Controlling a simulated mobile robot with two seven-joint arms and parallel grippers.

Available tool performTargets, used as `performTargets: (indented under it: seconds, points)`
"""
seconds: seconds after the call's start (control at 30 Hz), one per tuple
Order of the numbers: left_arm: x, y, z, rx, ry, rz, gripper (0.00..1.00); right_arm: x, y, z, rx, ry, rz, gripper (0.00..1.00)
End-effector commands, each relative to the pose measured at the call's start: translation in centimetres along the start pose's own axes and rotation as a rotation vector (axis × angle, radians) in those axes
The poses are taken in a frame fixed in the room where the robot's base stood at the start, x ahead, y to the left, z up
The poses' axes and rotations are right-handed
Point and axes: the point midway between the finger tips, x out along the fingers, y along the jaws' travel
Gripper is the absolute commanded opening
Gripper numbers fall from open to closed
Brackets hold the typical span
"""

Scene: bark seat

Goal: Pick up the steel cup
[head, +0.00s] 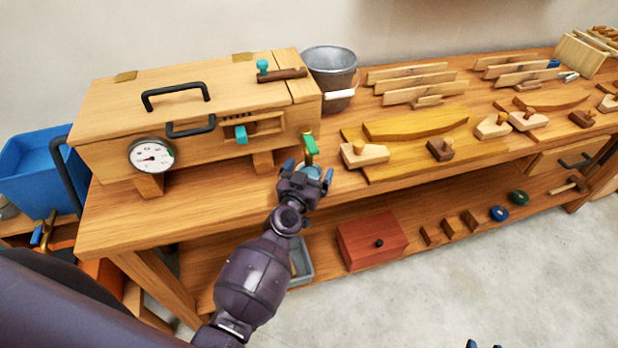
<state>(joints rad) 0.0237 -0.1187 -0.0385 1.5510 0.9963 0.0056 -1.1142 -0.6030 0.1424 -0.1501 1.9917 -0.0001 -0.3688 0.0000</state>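A small round, pale grey-blue thing (313,171), which looks like the steel cup, shows between and just beyond the fingertips. The gripper hides much of it, and I cannot tell whether the fingers touch it. Only the blue tips of my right gripper (483,345) show at the bottom edge, too little to tell its opening.
A green-handled tool (310,145) stands just behind the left gripper. The wooden box (190,120) with a dial is to its left. A grey metal bucket (331,70) stands behind. A wooden plane (363,154) and yellow board (410,150) lie right. The bench front at left is clear.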

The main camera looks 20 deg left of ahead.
Motion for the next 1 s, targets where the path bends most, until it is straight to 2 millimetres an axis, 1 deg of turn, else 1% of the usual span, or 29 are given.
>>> performTargets:
  seconds: [0.03,0.37,0.6,0.67,0.8,0.83,0.97,1.0]
  points:
    - [0.0,0.0,0.0,0.000,0.000,0.000,0.88,-0.1,0.0,0.2,0.000,-0.003,0.001,0.43]
    - [0.0,0.0,-0.1,0.000,0.001,0.000,0.38,-0.2,0.0,0.3,0.001,-0.007,0.001,0.43]
    - [0.0,0.0,-0.2,0.000,0.002,0.000,0.37,0.1,0.0,-0.2,0.000,0.002,0.000,0.43]
    - [0.0,0.0,-0.6,0.000,0.003,0.000,0.37,0.0,0.0,-0.5,-0.001,0.006,-0.001,0.43]
    - [-0.2,0.0,-2.0,-0.001,0.003,-0.001,0.37,-0.2,0.1,-1.6,-0.002,0.014,-0.001,0.43]
    - [-0.8,0.0,-1.6,0.000,0.000,0.000,0.37,-0.1,0.1,-1.4,-0.002,0.014,-0.001,0.43]
    - [-3.2,-0.1,-1.5,0.001,-0.001,-0.001,0.37,-0.1,0.1,-1.5,-0.002,0.015,-0.001,0.43]
    - [-4.1,-0.1,-1.4,0.002,-0.001,-0.001,0.37,-0.1,0.1,-1.4,-0.002,0.015,-0.001,0.43]
